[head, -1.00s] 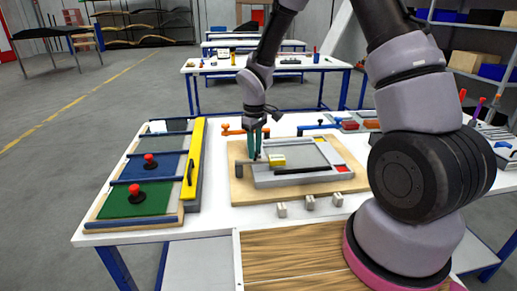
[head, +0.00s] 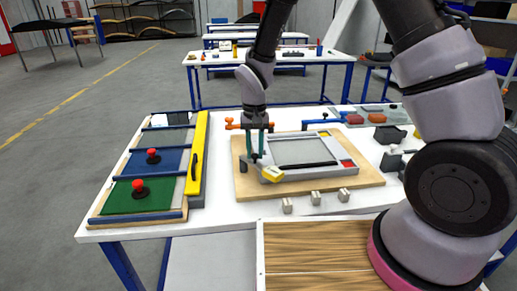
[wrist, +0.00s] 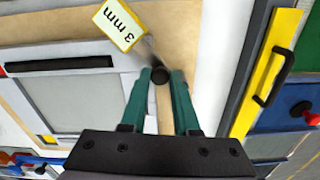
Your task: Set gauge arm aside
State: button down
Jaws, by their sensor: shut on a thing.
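The gauge arm ends in a yellow tag (head: 272,174) at the front left corner of the grey frame (head: 303,151). In the wrist view the tag (wrist: 119,24) reads "3 mm", and a thin grey rod runs from it toward a round black knob (wrist: 159,75). My gripper (head: 256,159) points down at the frame's left side. Its teal fingers (wrist: 160,78) are shut on the black knob. The part of the arm beneath the fingers is hidden.
The frame lies on a wooden board (head: 370,177). An orange clamp (head: 250,125) and a blue clamp (head: 322,122) stand behind it. Small metal blocks (head: 316,198) sit in front. A yellow bar (head: 197,160) with a black handle borders the panels at left.

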jog(key=shift+s+a+m, duration=0.25)
jog(key=shift+a+m, duration=0.3)
jog(key=shift+m, duration=0.7)
jog(key=shift+s+a+m, duration=0.25)
jog(key=shift+a+m, duration=0.25)
jog(key=shift+m, duration=0.7)
jog(key=shift+s+a+m, duration=0.25)
jog(key=shift+a+m, duration=0.3)
jog(key=shift+m, duration=0.7)
jog(key=shift+a, duration=0.1)
jog(key=c, duration=0.7)
grip_release()
jog(key=shift+o, duration=0.2)
jog(key=shift+r, duration=0.1)
notch_tip(320, 180, up, 11)
